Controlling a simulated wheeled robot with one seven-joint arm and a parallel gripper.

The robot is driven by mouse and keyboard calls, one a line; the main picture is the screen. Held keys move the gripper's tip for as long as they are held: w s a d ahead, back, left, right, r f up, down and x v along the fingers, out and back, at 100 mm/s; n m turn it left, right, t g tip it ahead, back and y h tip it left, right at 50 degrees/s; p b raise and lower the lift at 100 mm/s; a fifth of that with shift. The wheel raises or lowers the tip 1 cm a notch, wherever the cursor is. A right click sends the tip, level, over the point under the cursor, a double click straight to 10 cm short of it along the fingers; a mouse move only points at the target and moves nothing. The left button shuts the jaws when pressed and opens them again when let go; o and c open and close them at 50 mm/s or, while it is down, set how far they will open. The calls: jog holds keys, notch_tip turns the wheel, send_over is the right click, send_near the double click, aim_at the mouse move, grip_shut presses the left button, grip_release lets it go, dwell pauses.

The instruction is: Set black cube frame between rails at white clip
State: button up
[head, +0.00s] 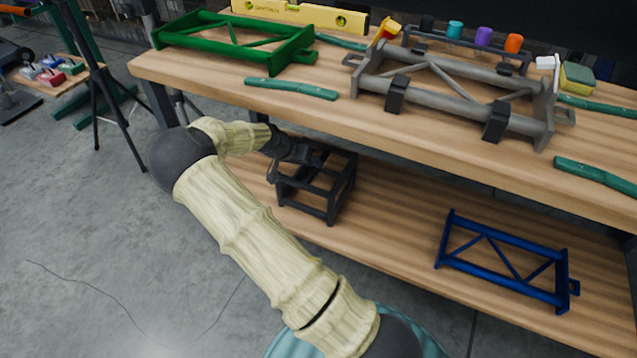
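The black cube frame (331,196) is at the lower shelf, near its front edge; I cannot tell whether it rests on the shelf or hangs just above it. My gripper (300,155) is at the frame's top left; its dark fingers blend with the black bars, so I cannot tell whether they are open or shut on a bar. The white clip (546,62) is on the tabletop at the back right. A green rail (598,107) lies just right of it, and another green rail (595,175) lies nearer the front edge.
A grey frame with black straps (440,101) lies on the tabletop left of the right rails. Left rails (290,88) (340,41), a green frame (236,42), a yellow level (300,13) and a sponge (577,77) are also there. A blue frame (505,259) lies on the lower shelf.

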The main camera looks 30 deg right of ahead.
jog(key=b+x, duration=0.3)
jog(key=x, duration=0.2)
jog(key=shift+d+f, duration=0.1)
jog(key=shift+d, duration=0.1)
jog(key=shift+c, duration=0.3)
dwell(0.3)
grip_shut()
jog(key=shift+w+r, duration=0.1)
jog(key=shift+r, duration=0.1)
dwell(1.1)
